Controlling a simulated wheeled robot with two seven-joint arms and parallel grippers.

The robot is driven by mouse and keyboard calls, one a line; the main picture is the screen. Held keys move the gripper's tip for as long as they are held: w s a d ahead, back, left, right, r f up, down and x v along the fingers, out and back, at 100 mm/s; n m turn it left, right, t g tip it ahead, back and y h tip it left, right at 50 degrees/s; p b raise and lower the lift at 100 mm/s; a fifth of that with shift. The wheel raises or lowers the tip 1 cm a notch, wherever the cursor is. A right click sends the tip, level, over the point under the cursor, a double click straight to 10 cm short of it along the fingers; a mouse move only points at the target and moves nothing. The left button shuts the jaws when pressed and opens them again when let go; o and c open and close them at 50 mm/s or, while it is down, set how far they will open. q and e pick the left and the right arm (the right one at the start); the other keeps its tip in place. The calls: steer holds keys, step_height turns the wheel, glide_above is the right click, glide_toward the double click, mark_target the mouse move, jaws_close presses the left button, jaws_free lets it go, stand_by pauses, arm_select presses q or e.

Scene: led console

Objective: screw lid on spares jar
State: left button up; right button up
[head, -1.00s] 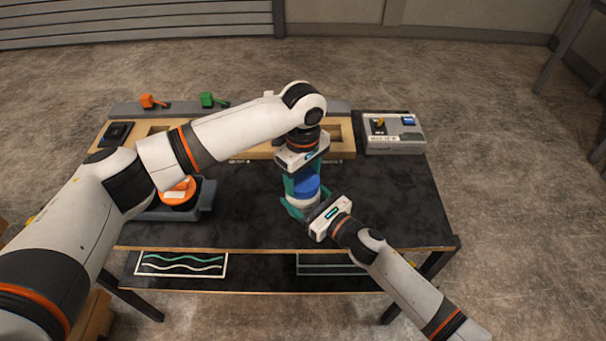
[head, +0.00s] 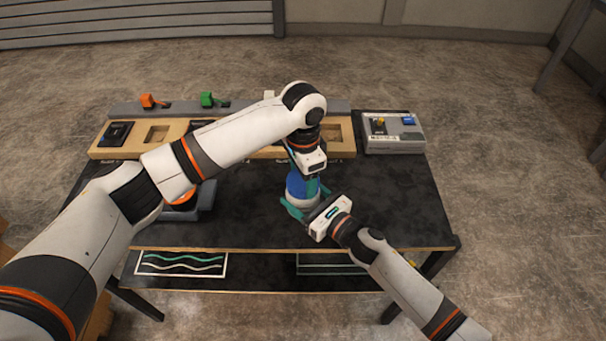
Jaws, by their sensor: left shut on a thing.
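The spares jar (head: 298,205) stands on the black bench top, a pale body with a blue lid (head: 297,186) on top. My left gripper (head: 305,184) comes down from above and is shut on the lid. One of its teal fingers shows in front of the lid; the other is mostly hidden. My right gripper (head: 306,200) reaches in from the front right, low, with its teal fingers on either side of the jar body. Whether those fingers press on the jar is not clear. The lid's seating on the jar is partly hidden by the fingers.
A wooden tray with square recesses (head: 115,153) runs along the back, partly behind my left arm. Orange (head: 148,101) and green (head: 207,99) parts stand behind it. A grey switch box (head: 393,142) sits at the back right. The right bench top is clear.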

arm_select(q)
steer(key=m, duration=0.4)
steer(key=shift+m, duration=0.3)
steer(key=m, duration=0.4)
steer(key=shift+m, duration=0.3)
steer(key=m, duration=0.4)
steer(key=shift+m, duration=0.3)
steer(key=m, duration=0.4)
steer(key=shift+m, duration=0.4)
steer(key=o, duration=1.2)
steer(key=shift+c, duration=0.2)
step_height(320, 180, up, 12)
